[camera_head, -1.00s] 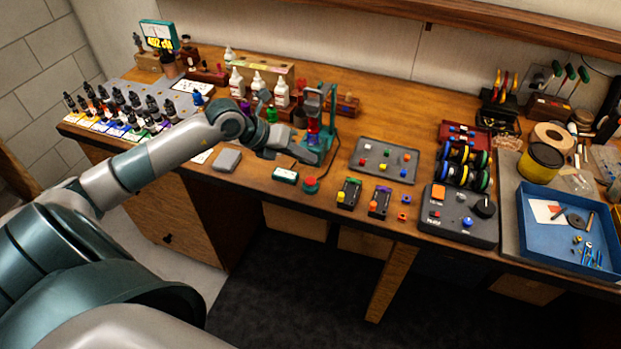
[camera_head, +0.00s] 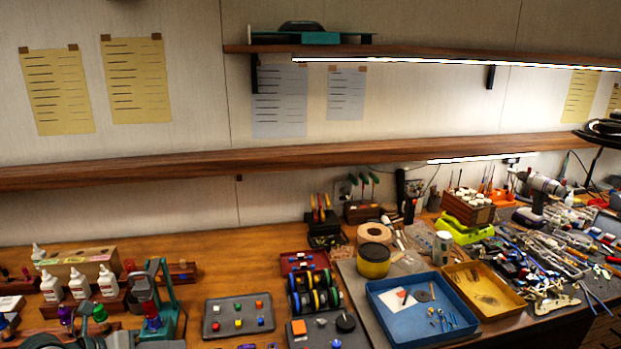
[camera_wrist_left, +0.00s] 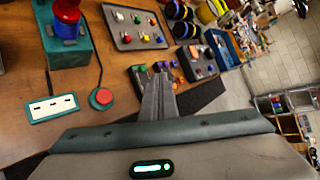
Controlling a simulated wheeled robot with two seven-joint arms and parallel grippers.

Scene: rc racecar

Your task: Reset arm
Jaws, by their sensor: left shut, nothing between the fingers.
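My left gripper (camera_wrist_left: 158,92) is shut and empty in the left wrist view, its fingers together above the bench's front edge. In the head view only a part of my left arm shows at the bottom left, in front of the green press (camera_head: 166,296). The press, with its red-topped part (camera_wrist_left: 66,14), also stands at the upper left of the wrist view. A red round button (camera_wrist_left: 102,97) and a white-faced panel (camera_wrist_left: 52,107) lie left of the gripper, apart from it. My right gripper is not in view.
A grey tray of colored pieces (camera_head: 238,325) lies on the bench right of the press. A blue tray (camera_head: 398,322), a yellow tray (camera_head: 488,312) and a yellow-black can (camera_head: 373,262) stand farther right. White bottles (camera_head: 108,281) stand left. Shelves (camera_head: 330,150) run above.

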